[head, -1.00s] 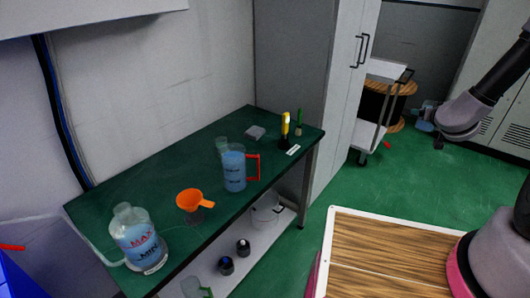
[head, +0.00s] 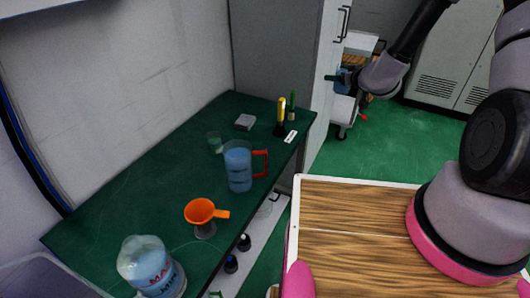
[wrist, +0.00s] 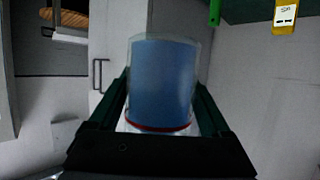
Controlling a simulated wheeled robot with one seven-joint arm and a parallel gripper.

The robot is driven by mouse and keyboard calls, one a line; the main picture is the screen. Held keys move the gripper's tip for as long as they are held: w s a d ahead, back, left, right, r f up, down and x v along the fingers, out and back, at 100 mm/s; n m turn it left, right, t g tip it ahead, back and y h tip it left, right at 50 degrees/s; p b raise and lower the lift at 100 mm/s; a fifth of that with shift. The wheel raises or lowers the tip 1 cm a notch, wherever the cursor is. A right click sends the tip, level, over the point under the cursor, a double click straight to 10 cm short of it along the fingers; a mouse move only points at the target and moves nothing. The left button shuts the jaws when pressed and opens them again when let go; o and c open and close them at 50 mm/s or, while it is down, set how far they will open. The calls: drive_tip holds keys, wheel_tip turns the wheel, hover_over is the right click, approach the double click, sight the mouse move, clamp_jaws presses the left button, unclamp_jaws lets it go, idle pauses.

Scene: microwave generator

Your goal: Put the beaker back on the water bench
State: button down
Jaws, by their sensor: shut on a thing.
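My gripper (wrist: 162,92) is shut on a clear beaker of blue liquid (wrist: 163,72). In the wrist view the beaker sits between the two dark green fingers, with a red band near its lower end. In the head view my gripper (head: 348,80) is small, at the upper right in front of the grey cabinet and beyond the bench; the beaker is hard to make out there. The green-topped bench (head: 115,205) fills the left. On it stand a blue-filled jug with a red handle (head: 239,168) and a small clear glass (head: 215,142).
The bench also carries an orange funnel (head: 201,211), a large bottle (head: 148,265), a grey block (head: 245,122) and a yellow-handled tool (head: 281,115). A tall cabinet (head: 275,50) stands at its far end. A wood-topped surface (head: 340,215) is at right. Bare bench top shows behind the jug.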

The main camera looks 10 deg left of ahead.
drive_tip(key=s+a+f+n+g+y, duration=0.25)
drive_tip(key=s+a+n, duration=0.2)
drive_tip(key=a, duration=0.65)
drive_tip(key=s+a+f+n+g+y, duration=0.1)
drive_tip(key=s+a+n+g+y, duration=0.3)
drive_tip(key=a, duration=0.7)
drive_tip(key=shift+n+g+y, duration=0.45)
drive_tip(key=shift+n+g, duration=0.2)
drive_tip(key=shift+g, duration=0.2)
drive_tip(key=s+a+f, duration=0.1)
drive_tip(key=f, duration=0.3)
drive_tip(key=s+a+f, duration=0.2)
drive_tip(key=f, duration=0.2)
drive_tip(key=s+a+f, duration=0.2)
drive_tip(key=f, duration=0.2)
drive_tip(key=shift+s, duration=0.2)
drive_tip(key=shift+w+f, duration=0.1)
drive_tip(key=shift+f, duration=2.5)
unclamp_jaws()
drive_tip(key=shift+f, duration=0.15)
